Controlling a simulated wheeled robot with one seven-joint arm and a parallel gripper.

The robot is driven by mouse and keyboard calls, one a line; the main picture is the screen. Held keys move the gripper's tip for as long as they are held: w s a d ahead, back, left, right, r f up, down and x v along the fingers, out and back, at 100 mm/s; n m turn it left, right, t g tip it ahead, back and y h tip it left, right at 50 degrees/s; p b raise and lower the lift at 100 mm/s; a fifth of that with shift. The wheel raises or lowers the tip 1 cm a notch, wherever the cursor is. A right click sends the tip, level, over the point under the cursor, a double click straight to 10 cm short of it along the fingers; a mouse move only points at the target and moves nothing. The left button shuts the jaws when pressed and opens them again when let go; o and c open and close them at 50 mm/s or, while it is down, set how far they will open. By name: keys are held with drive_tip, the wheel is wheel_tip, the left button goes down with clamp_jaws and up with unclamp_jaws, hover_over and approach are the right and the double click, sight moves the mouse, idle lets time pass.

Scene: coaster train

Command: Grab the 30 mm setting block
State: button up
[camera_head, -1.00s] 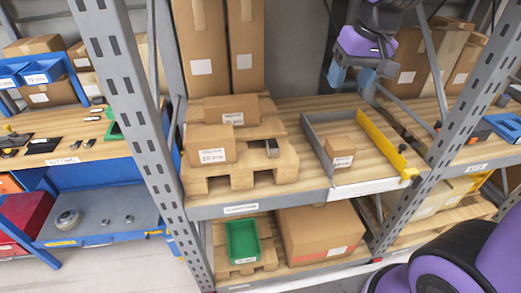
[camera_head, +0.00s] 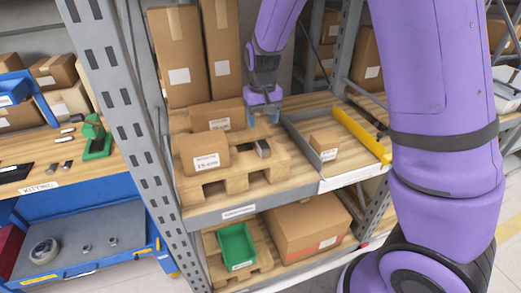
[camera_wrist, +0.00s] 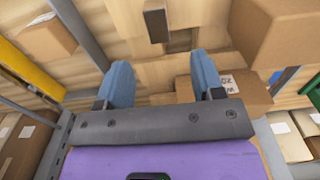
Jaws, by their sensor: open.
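A small grey metal block (camera_head: 263,148), which looks like the setting block, lies on the wooden pallet (camera_head: 244,182) on the middle shelf, right of a carton. In the wrist view the block (camera_wrist: 157,22) shows dark at the top centre, beyond the fingertips and roughly in line with the gap between them. My gripper (camera_head: 263,116) is open and empty, with blue fingers, above and behind the block in the head view. In the wrist view my gripper (camera_wrist: 161,72) has both fingers apart, touching nothing that I can see. The block's size marking cannot be read.
Cartons (camera_head: 203,152) and (camera_head: 218,115) sit on the pallet left of the block. To the right is a grey tray with a yellow side (camera_head: 361,135) and a small carton (camera_head: 325,145). A grey rack upright (camera_head: 128,135) stands at left. A green bin (camera_head: 236,246) is below.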

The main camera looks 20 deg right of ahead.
sight(263, 144)
drive_tip(key=f, duration=1)
drive_tip(key=shift+w+d, duration=0.15)
drive_tip(key=shift+d, duration=0.05)
drive_tip(key=shift+c, duration=0.4)
clamp_jaws()
